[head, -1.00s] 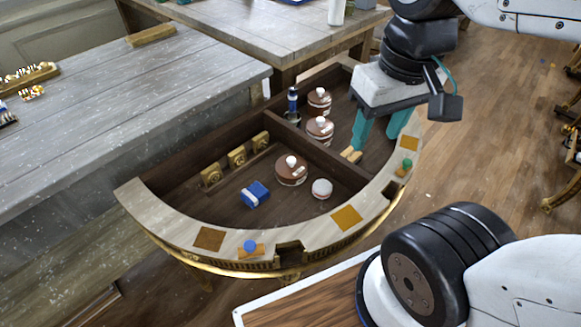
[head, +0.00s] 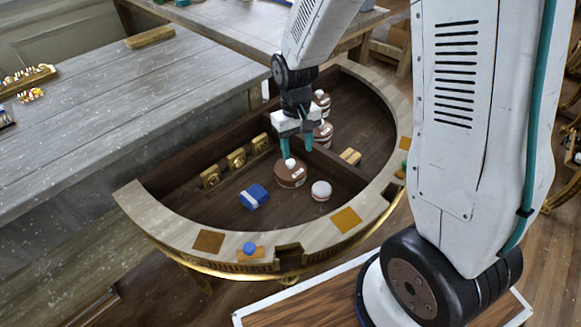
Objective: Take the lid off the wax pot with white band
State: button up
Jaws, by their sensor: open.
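A brown wax pot (head: 288,179) with a pale knob (head: 291,163) on its lid and a light patch on its side stands in the console's recess. Its lid looks in place. My gripper (head: 297,154) points down over this pot, its teal fingers apart near the knob. I cannot tell whether a finger touches it. Another brown pot with light markings (head: 326,134) is partly hidden behind my gripper, and a further one (head: 321,101) stands behind it. At this size I cannot be sure which pot has the white band.
A small whitish round pot (head: 321,190) stands close at the right. A blue box with a white stripe (head: 254,196) lies in front left. Gilt blocks (head: 236,160) line the back. A dark divider (head: 342,170) crosses the recess; the curved rim (head: 290,251) surrounds it.

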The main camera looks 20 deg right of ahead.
aim_at(291, 161)
jog(key=shift+w+r+t, duration=0.15)
jog(key=shift+w+t, duration=0.35)
jog(key=shift+w, duration=0.65)
jog(key=f, duration=0.5)
jog(key=a+f, duration=0.1)
jog(key=f, duration=0.1)
jog(key=shift+f, duration=0.35)
jog(key=c, duration=1.1)
